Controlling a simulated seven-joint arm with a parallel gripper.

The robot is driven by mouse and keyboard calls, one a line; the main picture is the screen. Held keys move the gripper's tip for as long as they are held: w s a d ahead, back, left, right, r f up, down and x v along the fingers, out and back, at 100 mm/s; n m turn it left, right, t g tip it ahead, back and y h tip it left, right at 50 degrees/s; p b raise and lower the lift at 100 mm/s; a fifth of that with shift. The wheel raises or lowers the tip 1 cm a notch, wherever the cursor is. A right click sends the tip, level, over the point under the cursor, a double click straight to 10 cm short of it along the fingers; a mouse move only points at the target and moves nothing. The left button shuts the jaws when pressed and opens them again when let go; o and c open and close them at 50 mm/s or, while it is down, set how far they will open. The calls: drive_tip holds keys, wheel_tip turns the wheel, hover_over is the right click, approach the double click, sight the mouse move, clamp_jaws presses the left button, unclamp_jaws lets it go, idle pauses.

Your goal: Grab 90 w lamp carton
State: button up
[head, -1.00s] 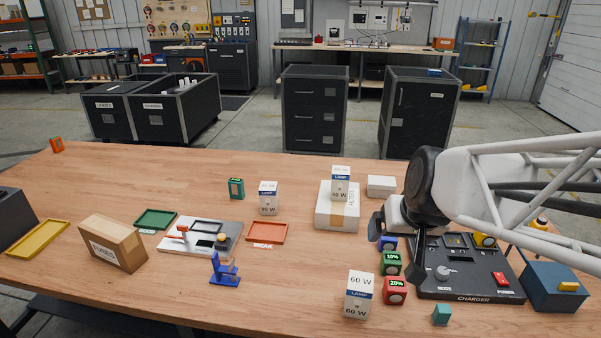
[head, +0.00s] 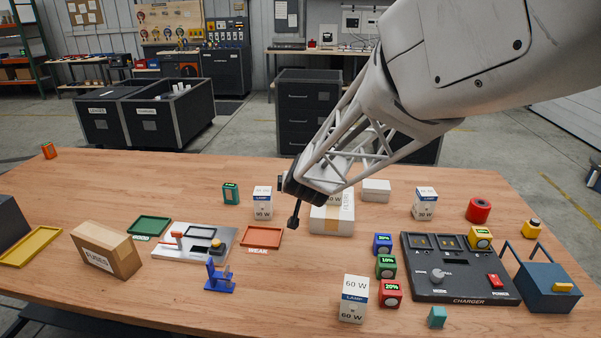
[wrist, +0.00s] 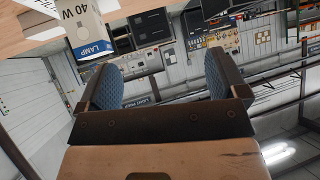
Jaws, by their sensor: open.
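The white and blue lamp carton (head: 262,207) whose small label appears to read 90 W stands upright on the table, left of the white box. My gripper (head: 288,203) is just right of this carton in the head view, above the table. In the wrist view my gripper (wrist: 160,85) is open, with nothing between its two blue-padded fingers. The 90 W carton is not identifiable in the wrist view.
A 40 W carton (wrist: 88,30) stands on the white box (head: 325,222), partly behind my arm. Other lamp cartons are the 60 W (head: 353,300) in front and one (head: 425,207) at right. A green block (head: 231,194) and red tray (head: 262,238) are near the 90 W carton.

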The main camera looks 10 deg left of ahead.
sight(262, 194)
drive_tip(key=w+a+f+t, duration=0.1)
drive_tip(key=w+a+f, duration=0.1)
drive_tip(key=a+f, duration=0.1)
drive_tip(key=w+a+f+t+h, duration=0.1)
drive_tip(key=w+a+f, duration=0.1)
drive_tip(key=a+f, duration=0.2)
drive_tip(key=w+a+f+t+h, duration=0.1)
drive_tip(key=w+a+f, duration=0.2)
drive_tip(key=a, duration=0.3)
drive_tip(key=shift+w+a+f+m, duration=0.1)
drive_tip(key=shift+f+m, duration=0.1)
drive_tip(key=shift+m, duration=0.2)
drive_tip(key=shift+w, duration=0.1)
drive_tip(key=shift+x, duration=1.15)
drive_tip(key=shift+w, duration=0.1)
drive_tip(key=shift+x, duration=2.5)
drive_tip(key=shift+f, duration=0.15)
drive_tip(key=c, duration=1)
